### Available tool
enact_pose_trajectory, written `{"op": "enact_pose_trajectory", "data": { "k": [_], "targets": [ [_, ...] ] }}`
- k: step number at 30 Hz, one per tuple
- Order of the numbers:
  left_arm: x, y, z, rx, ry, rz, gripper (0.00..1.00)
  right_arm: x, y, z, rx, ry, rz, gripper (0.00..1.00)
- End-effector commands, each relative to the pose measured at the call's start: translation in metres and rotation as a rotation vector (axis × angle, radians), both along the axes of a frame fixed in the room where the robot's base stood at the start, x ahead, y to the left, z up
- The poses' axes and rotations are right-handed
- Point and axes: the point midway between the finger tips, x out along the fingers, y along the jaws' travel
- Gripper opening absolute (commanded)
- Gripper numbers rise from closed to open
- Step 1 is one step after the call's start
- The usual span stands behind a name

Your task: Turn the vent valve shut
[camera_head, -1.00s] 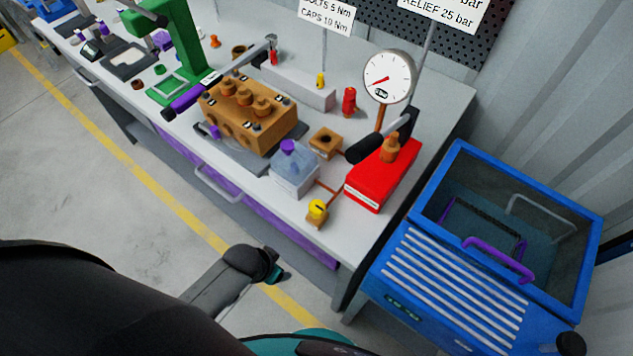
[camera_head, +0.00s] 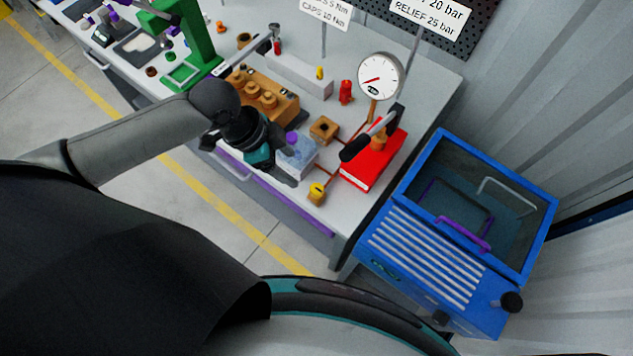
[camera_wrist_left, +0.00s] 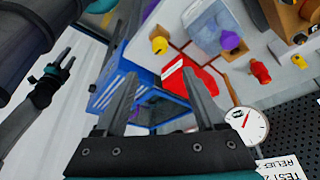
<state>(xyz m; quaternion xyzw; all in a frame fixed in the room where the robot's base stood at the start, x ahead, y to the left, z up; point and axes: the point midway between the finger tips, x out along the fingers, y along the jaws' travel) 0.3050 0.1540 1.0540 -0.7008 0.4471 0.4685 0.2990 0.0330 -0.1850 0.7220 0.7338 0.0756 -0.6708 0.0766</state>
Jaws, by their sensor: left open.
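A small brass fitting with a yellow knob (camera_head: 317,190), which looks like the vent valve, sits near the bench's front edge; the yellow knob also shows in the left wrist view (camera_wrist_left: 159,45). A copper-coloured pipe joins it toward the red pump. My left gripper (camera_head: 290,176) reaches over the front edge, left of the yellow knob and beside the clear box with a purple knob (camera_head: 291,137). In the left wrist view its fingers (camera_wrist_left: 160,75) are spread and empty, apart from the knob. Another gripper of mine (camera_wrist_left: 62,65), seemingly the right, shows small at left; its jaws are unclear.
The red pump (camera_head: 365,172) with its black-gripped lever and the gauge (camera_head: 380,77) stand right of the yellow knob. A brass pump block (camera_head: 285,103) lies behind my left arm. A blue bin (camera_head: 545,205) stands right of the bench (camera_head: 425,85).

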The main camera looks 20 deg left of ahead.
Motion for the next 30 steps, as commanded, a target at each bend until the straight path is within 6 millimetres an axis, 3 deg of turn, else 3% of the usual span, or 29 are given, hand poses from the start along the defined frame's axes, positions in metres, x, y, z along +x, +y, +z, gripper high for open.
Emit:
{"op": "enact_pose_trajectory", "data": {
  "k": [21, 30],
  "targets": [
    [0.019, -0.041, -0.108, -0.002, 0.001, 0.002, 0.71, 0.003, -0.004, -0.011, -0.006, -0.004, -0.003, 0.5],
    [0.024, -0.05, -0.135, 0.0, 0.0, 0.003, 0.71, 0.002, -0.004, -0.015, -0.006, -0.004, -0.002, 0.5]
  ]
}}
